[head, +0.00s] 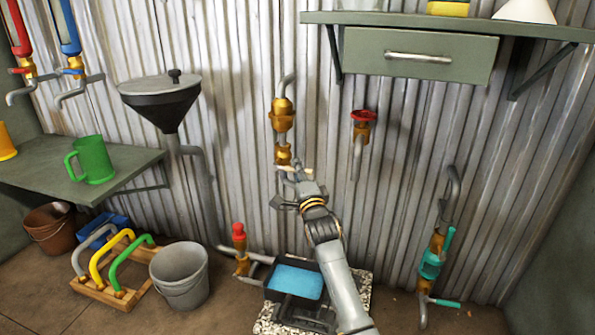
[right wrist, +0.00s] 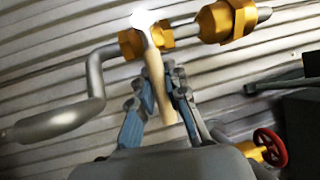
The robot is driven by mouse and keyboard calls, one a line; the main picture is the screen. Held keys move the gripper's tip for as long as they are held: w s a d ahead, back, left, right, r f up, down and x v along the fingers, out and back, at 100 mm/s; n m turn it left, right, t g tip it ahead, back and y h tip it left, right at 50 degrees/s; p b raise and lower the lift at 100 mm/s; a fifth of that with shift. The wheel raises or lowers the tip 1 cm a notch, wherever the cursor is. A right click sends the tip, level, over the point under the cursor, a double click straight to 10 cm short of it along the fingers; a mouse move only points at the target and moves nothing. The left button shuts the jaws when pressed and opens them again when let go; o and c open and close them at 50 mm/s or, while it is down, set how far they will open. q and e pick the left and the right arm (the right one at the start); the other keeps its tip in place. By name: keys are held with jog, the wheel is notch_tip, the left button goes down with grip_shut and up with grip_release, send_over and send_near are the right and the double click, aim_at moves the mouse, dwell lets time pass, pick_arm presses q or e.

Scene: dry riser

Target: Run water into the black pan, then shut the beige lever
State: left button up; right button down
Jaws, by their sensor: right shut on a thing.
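The beige lever (right wrist: 155,80) sits on a brass valve (right wrist: 132,42) on a grey pipe at the corrugated wall. In the head view, the lever (head: 293,169) shows just above my right gripper (head: 288,186). In the right wrist view, my right gripper (right wrist: 158,95) has its fingers on both sides of the lever, shut on it. The grey spout (right wrist: 60,122) shows in the right wrist view. My left gripper is out of view.
A red-wheel tap (head: 362,128) is right of the brass valve and a teal valve (head: 432,262) is low at right. A red-capped valve (head: 240,240) and grey bucket (head: 180,275) stand left of the pan. A drawer shelf (head: 420,55) overhangs above.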

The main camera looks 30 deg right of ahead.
jog(key=c, duration=1.3)
grip_release()
jog(key=v, duration=1.2)
